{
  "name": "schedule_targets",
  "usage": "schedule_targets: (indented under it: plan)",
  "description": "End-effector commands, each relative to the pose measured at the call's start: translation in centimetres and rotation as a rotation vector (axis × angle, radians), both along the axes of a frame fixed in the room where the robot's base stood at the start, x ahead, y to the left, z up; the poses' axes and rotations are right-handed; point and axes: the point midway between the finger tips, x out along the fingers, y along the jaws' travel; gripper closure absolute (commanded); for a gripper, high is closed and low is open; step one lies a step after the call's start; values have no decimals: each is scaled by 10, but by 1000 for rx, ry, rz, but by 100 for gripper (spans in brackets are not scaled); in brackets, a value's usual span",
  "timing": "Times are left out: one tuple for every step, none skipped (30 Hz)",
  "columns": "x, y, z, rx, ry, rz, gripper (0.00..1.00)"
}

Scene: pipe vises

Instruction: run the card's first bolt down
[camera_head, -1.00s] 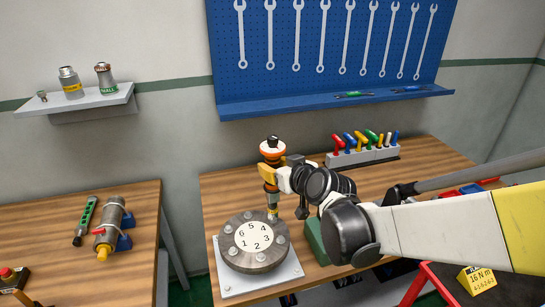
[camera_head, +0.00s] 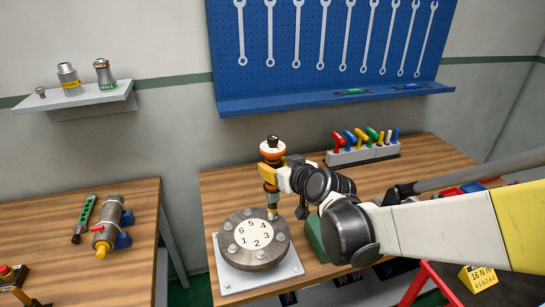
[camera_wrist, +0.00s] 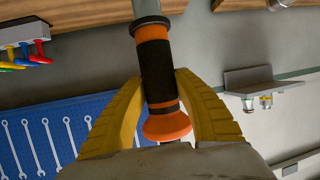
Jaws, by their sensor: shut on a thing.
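My gripper (camera_wrist: 160,100) is shut on an orange and black driver (camera_wrist: 155,65), its yellow fingers on either side of the handle. In the head view the driver (camera_head: 271,172) stands upright, its lower end at the bolt beside the number 4 on the round flange (camera_head: 256,262). Whether it is seated on that bolt head is too small to tell. The flange has several bolts around a white disc (camera_head: 254,234) numbered 1 to 6.
The flange sits on a pale plate (camera_head: 262,281) on the wooden bench (camera_head: 410,165). A rack of coloured tools (camera_head: 363,155) stands behind my arm. A green block (camera_head: 316,238) is right of the flange. The left bench (camera_head: 135,260) holds a pipe piece (camera_head: 108,222).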

Motion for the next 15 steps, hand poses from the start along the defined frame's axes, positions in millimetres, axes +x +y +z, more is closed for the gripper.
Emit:
schedule_targets:
  plan:
    - [0,0,-1,0,-1,-1,100]
    - [0,0,-1,0,-1,-1,100]
    - [0,0,-1,0,-1,-1,100]
    - [0,0,-2,0,-1,-1,100]
    - [0,0,-2,0,-1,-1,100]
    - [0,0,-3,0,-1,-1,100]
    - [0,0,-3,0,-1,-1,100]
    - [0,0,-3,0,-1,-1,100]
    - [0,0,-4,0,-1,-1,100]
    - [0,0,-4,0,-1,-1,100]
    - [0,0,-5,0,-1,-1,100]
    - [0,0,-5,0,-1,-1,100]
    - [0,0,-5,0,-1,-1,100]
    - [0,0,-6,0,-1,-1,100]
    - [0,0,-6,0,-1,-1,100]
